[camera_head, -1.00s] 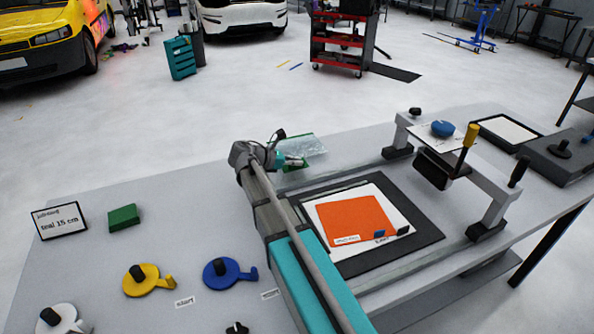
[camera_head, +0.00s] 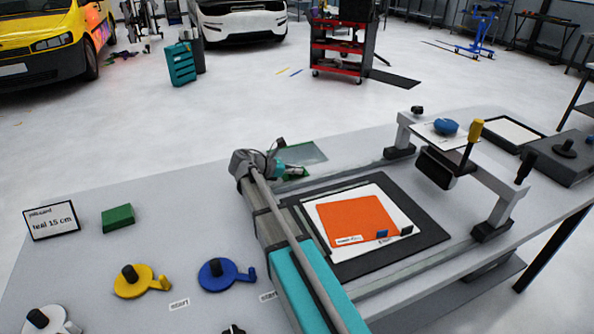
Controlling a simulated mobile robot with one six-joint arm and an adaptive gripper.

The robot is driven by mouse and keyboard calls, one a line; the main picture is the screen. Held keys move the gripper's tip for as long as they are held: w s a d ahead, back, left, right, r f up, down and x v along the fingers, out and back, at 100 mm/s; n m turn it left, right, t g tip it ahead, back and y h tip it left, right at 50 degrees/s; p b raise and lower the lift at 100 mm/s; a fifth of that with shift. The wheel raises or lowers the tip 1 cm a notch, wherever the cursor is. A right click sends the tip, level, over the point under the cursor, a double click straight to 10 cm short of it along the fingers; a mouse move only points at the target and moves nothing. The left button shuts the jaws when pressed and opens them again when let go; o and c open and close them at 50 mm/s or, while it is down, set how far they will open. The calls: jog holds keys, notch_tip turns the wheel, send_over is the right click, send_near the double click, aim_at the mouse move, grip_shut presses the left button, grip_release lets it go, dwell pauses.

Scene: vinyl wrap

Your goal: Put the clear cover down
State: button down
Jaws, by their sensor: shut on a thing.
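The clear cover (camera_head: 306,152) is a see-through sheet at the back edge of the table, past the end of my arm. It looks close to flat, with green showing along its edge; I cannot tell whether it fully touches what is under it. My gripper (camera_head: 292,172) is at the near left edge of the cover and is shut on it. My wrist hides the cover's left part, and the fingertips are small and partly hidden.
An orange sheet (camera_head: 352,218) lies on a white sheet within a black frame (camera_head: 425,240) right of my arm. A grey gantry (camera_head: 498,196) stands over the right side. Blue (camera_head: 222,273) and yellow (camera_head: 135,283) handled discs and a green block (camera_head: 117,217) lie left.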

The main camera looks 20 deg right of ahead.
jog(key=c, duration=0.8)
grip_release()
jog(key=shift+r, duration=0.1)
jog(key=p+v, duration=0.4)
jog(key=v, duration=0.6)
jog(key=shift+a+r+p, duration=0.15)
jog(key=shift+a+p, duration=0.15)
jog(key=shift+a, duration=0.05)
jog(key=shift+a+r, duration=0.2)
jog(key=shift+a, duration=0.4)
